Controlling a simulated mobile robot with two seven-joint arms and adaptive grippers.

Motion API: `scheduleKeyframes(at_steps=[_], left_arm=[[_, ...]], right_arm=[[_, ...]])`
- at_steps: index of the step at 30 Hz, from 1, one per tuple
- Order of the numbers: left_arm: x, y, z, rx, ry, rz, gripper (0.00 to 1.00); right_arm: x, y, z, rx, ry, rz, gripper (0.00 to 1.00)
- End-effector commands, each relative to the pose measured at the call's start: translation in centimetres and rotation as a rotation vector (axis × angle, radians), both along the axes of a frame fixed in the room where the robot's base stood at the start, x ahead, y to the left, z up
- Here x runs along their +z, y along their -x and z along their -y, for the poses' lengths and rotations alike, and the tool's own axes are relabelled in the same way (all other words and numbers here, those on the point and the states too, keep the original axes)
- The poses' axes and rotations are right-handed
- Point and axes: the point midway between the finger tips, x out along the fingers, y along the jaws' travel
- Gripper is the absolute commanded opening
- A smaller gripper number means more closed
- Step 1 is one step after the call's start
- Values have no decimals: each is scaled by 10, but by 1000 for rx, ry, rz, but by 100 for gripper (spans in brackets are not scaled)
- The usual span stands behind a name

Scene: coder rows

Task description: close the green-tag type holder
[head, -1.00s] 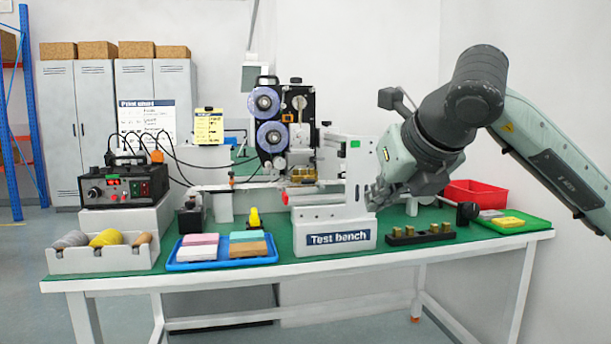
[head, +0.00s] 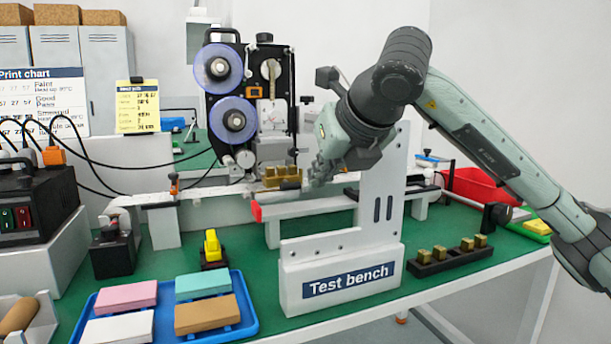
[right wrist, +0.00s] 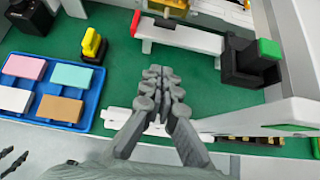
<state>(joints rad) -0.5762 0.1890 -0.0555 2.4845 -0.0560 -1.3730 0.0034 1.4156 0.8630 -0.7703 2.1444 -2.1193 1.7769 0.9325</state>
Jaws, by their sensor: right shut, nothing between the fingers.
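A green tag (right wrist: 268,48) sits on a black block (right wrist: 240,62) at the right end of a white bar in the right wrist view. A second green patch (right wrist: 290,127) shows on the white upright there. I cannot tell which marks the holder. Brass type pieces (head: 283,176) sit in a holder under the coder, behind the bar in the head view. My right gripper (head: 318,178) is shut and empty, just right of them in the picture; in its wrist view the fingertips (right wrist: 158,76) are over the green bench, apart from the green-tagged block. Dark finger-like shapes (right wrist: 12,162) at the lower left edge may be my left gripper.
The white bar has a red end (head: 256,212). The white Test bench stand (head: 383,200) rises beside my right forearm. A blue tray (head: 250,322) of coloured blocks, a yellow-handled stamp (head: 212,245) and a black type rack (head: 425,268) stand in front.

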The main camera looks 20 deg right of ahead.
Motion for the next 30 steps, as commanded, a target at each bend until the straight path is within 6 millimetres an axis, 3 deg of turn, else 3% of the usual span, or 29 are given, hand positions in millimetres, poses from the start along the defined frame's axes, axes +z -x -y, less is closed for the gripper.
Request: scheduleKeyframes(at_steps=[13, 18, 24, 30], left_arm=[[-4, 19, -15, 34, -29, -89, 40], [-9, 44, -31, 74, -59, -198, 40], [-17, 44, -32, 77, -59, -216, 40], [-19, 44, -33, 77, -60, -218, 40]], right_arm=[[-59, -71, -2, -2, 1, -5, 0], [-51, -89, -3, -1, 0, -2, 0], [-48, -105, -3, -1, 1, -2, 0], [-49, -107, -4, 1, 1, -1, 0]])
